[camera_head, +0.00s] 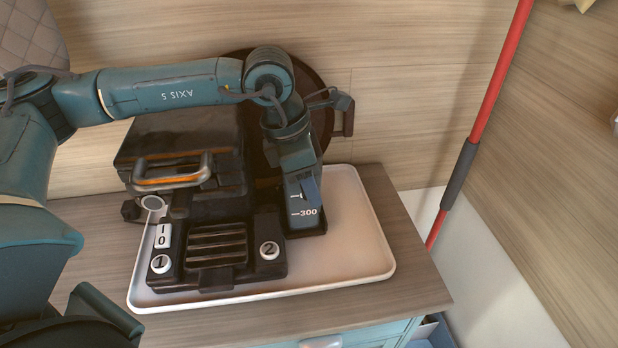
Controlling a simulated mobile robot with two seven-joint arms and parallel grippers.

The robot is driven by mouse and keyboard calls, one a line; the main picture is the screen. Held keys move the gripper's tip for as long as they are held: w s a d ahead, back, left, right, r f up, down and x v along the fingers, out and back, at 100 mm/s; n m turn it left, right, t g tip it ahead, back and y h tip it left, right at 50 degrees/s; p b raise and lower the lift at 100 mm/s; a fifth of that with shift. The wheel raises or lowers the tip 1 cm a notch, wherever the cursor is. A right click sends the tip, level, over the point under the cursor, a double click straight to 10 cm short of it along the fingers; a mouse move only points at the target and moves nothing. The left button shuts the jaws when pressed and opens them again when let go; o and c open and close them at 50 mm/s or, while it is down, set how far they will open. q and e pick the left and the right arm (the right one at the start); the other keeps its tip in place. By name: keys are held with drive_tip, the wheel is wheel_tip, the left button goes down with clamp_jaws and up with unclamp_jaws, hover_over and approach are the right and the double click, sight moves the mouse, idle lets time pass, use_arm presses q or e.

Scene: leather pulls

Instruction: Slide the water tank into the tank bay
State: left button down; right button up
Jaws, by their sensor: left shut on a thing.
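The water tank (306,212) is a dark box with a white 300 mark, upright at the right side of the black machine (190,225). My left gripper (303,180) is above the tank and shut on its upper part; the fingertips are partly hidden. The tank's lower end is down near the tray, beside the machine's right front corner. The tank bay cannot be told apart from the dark parts around the tank, so how far the tank is in it is unclear. My right gripper is not in view.
The machine has a handled lid (170,172), a slotted grille (216,246) and round buttons marked 1 and 2. It stands in a pale tray (350,245), clear on the right. A round brown pan (318,90) leans behind. A red pole (490,95) stands right.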

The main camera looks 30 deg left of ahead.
use_arm(q)
drive_tip(key=shift+r, duration=0.1)
drive_tip(key=c, duration=1)
unclamp_jaws()
drive_tip(key=o, duration=0.4)
drive_tip(key=shift+c, duration=0.2)
drive_tip(key=shift+s, duration=0.1)
drive_tip(key=b+v, duration=0.1)
drive_tip(key=v, duration=1.2)
